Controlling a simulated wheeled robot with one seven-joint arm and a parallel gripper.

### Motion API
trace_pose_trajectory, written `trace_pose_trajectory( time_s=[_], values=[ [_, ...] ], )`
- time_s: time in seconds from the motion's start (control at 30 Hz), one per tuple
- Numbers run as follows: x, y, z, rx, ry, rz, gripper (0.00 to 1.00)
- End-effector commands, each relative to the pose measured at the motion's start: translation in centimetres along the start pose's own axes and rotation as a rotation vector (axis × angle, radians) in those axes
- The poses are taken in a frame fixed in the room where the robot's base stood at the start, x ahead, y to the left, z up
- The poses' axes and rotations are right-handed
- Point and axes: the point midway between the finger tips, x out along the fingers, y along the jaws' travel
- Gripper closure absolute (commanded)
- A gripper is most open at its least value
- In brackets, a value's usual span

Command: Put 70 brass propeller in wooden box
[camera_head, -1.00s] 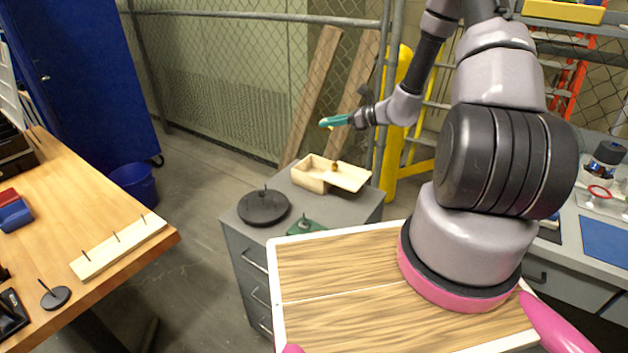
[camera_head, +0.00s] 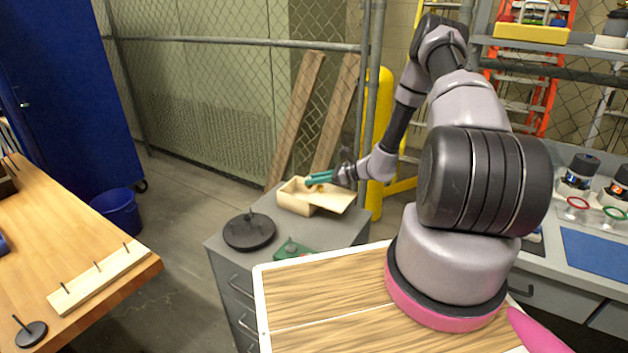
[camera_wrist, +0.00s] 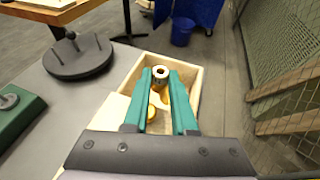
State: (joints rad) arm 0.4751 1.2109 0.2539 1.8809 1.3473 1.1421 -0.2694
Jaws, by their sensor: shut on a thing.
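The wooden box (camera_head: 293,203) stands on the grey cabinet with its flat lid (camera_head: 333,203) slid partly off toward the right. The box also shows in the wrist view (camera_wrist: 197,84). My gripper (camera_head: 313,180), with teal fingers, is over the open part of the box, low near its rim. In the wrist view my gripper (camera_wrist: 161,73) is shut on a brass propeller (camera_wrist: 160,86), its round hub between the fingertips. Another brass piece (camera_wrist: 154,112) shows below, between the fingers; its shape is partly hidden.
A dark round stand (camera_head: 249,231) with a peg and a green base (camera_head: 292,249) share the cabinet top (camera_head: 240,262). A pegged wooden strip (camera_head: 98,278) lies on the left bench. A mesh fence (camera_head: 225,110) stands behind the cabinet.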

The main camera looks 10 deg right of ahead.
Motion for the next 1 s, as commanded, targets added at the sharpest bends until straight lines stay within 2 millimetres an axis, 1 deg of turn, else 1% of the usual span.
trace_pose_trajectory(
  time_s=[0.2,0.6,0.7,0.73,0.77,0.8,1.0],
  values=[
    [0.0,0.0,0.1,-0.001,0.000,0.000,1.00],
    [0.4,0.0,-1.0,-0.001,0.000,0.000,1.00],
    [0.4,0.0,-1.0,-0.001,0.000,0.000,1.00],
    [0.4,0.0,-1.0,-0.001,0.000,0.000,0.64],
    [0.4,0.0,-1.1,-0.001,0.000,0.000,0.52],
    [0.4,0.0,-1.1,-0.001,0.000,0.000,0.45],
    [0.4,0.0,-1.0,-0.001,0.000,0.000,0.45]
  ],
)
